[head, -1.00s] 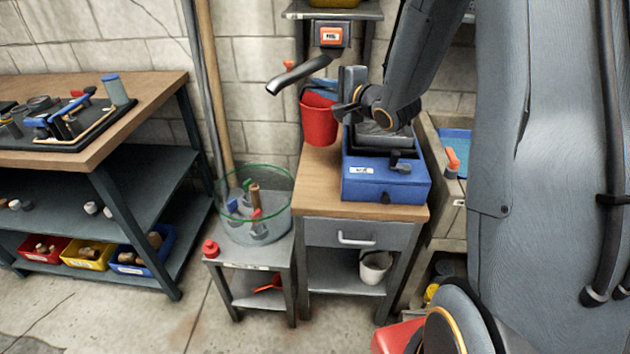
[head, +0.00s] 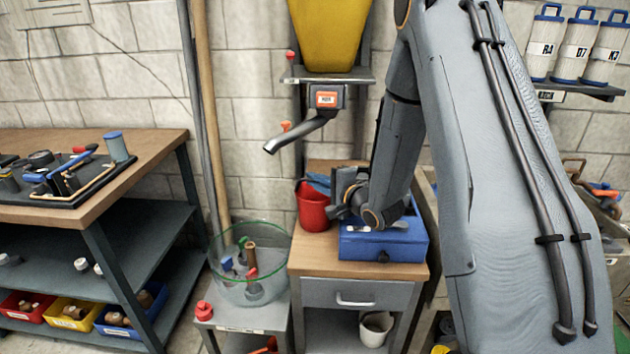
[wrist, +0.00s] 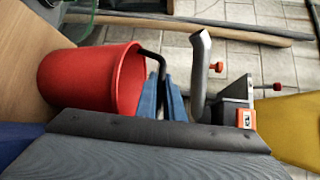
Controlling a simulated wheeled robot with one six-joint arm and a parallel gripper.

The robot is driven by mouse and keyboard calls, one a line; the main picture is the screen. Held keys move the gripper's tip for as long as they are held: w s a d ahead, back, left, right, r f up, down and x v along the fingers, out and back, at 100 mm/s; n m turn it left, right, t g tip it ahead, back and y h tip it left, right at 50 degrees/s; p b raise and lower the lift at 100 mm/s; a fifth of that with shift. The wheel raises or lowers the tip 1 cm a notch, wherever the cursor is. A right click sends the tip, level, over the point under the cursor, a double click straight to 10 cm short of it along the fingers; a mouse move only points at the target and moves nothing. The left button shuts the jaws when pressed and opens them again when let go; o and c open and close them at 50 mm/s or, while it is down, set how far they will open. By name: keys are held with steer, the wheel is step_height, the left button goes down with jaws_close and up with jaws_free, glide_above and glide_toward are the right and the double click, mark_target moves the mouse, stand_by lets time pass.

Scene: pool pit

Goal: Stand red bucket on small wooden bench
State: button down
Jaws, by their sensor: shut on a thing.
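The red bucket (head: 313,210) is upright at the back left of the small wooden bench (head: 315,258). Its base looks to be on or just above the wooden top; I cannot tell if it touches. My gripper (head: 322,184) is at the bucket's upper right, with its blue fingers by the rim. In the wrist view the red bucket (wrist: 92,80) shows its open mouth and a dark handle. My gripper (wrist: 162,98) is shut on that handle there. The bucket's right side is partly hidden by my wrist in the head view.
A blue box (head: 382,243) takes up the bench's right side. A grey spout (head: 300,132) hangs above, under a yellow hopper (head: 330,32). A glass basin (head: 249,278) stands on a lower stand at the left. The bench's front left is clear.

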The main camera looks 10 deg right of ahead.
steer(key=shift+f, duration=0.1)
steer(key=c, duration=1.9)
jaws_free()
steer(key=shift+o, duration=0.2)
steer(key=shift+r, duration=0.2)
steer(key=b+v, duration=0.1)
steer(key=v, duration=1.1)
